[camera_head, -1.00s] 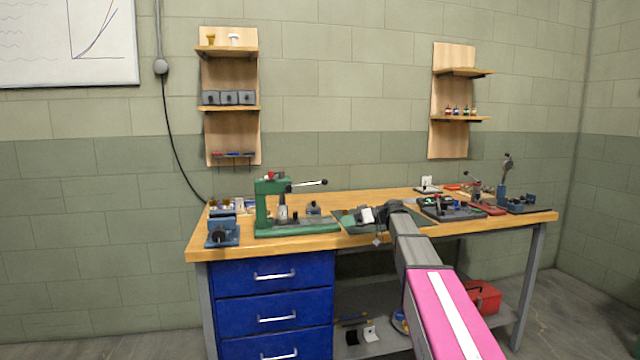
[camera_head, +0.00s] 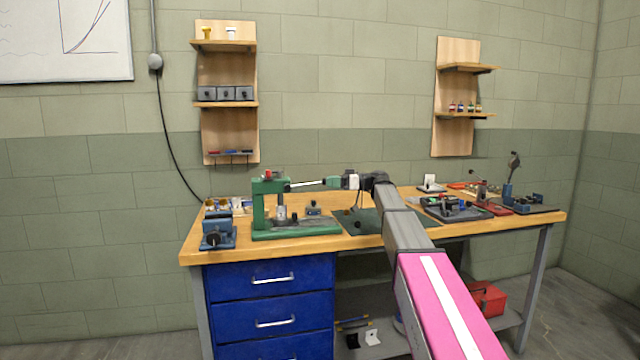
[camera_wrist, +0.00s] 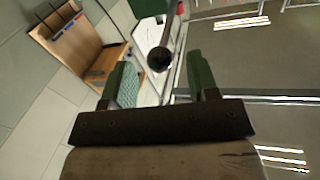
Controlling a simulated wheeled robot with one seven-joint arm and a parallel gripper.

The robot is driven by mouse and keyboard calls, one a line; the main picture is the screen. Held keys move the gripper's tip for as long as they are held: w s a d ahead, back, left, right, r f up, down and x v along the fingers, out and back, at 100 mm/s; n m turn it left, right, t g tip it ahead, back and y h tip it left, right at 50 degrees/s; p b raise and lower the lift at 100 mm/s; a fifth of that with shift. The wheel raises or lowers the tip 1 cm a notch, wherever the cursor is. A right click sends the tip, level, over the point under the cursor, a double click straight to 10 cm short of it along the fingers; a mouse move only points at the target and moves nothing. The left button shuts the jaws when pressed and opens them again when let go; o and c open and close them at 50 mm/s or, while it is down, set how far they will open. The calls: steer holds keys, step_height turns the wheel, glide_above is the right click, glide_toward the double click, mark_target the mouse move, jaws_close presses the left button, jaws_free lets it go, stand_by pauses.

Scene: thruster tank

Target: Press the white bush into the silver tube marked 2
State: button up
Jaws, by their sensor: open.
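The green arbor press (camera_head: 262,205) stands on the bench, its lever (camera_head: 305,184) reaching right, nearly level. A silver cylindrical part (camera_head: 282,213) shows under its ram; I cannot read any mark on it. My gripper (camera_head: 333,183) is open at the lever's outer end. In the wrist view, the dark round lever knob (camera_wrist: 159,60) lies between the two green fingers of my gripper (camera_wrist: 160,80), with space on both sides. I cannot make out the white bush at the press; a small white piece (camera_head: 230,33) stands on the left wall unit's top shelf.
A blue vise-like tool (camera_head: 217,234) stands at the bench's left front corner. A grey part (camera_head: 313,208) stands on the press base. A dark green mat (camera_head: 360,222) lies right of the press under my arm. Trays and small tools (camera_head: 455,208) crowd the bench's right side.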

steer(key=shift+a, duration=2.25)
jaws_close()
